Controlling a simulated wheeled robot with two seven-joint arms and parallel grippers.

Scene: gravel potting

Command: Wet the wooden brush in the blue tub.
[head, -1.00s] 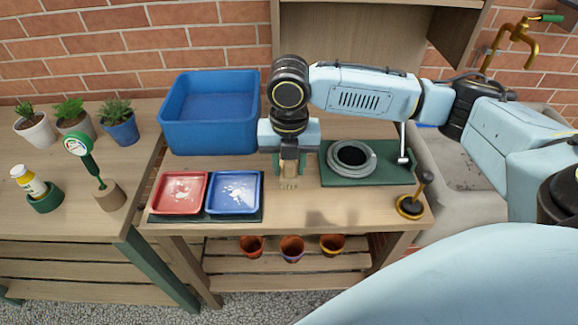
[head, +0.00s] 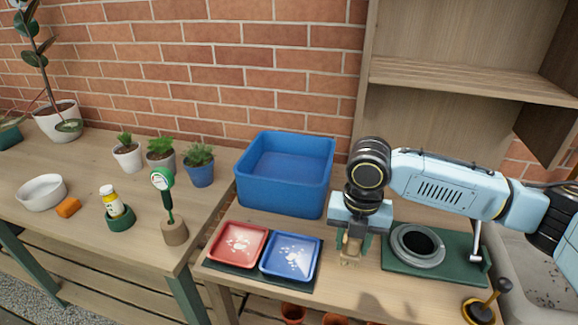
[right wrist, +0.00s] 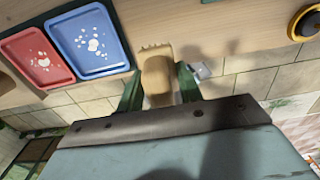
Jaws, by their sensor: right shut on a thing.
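The wooden brush (head: 350,252) is pale and blocky, at the bench's front, just right of the blue tray. My right gripper (head: 353,241) points down and is shut on it. The brush (right wrist: 157,72) shows between the green fingers in the right wrist view, with a toothed far edge. I cannot tell whether it touches the bench. The blue tub (head: 280,196) stands at the back of the bench, behind and left of the gripper. Its top is open; I cannot tell the water level. My left gripper is not in view.
A red tray (head: 237,262) and a blue tray (head: 289,276) lie between brush and front left edge. A green board (head: 395,270) with a grey ring (head: 405,255) is right of the gripper. A black-handled tool (head: 485,305) stands front right. The left table holds potted plants and a moisture-meter-like tool (head: 166,195).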

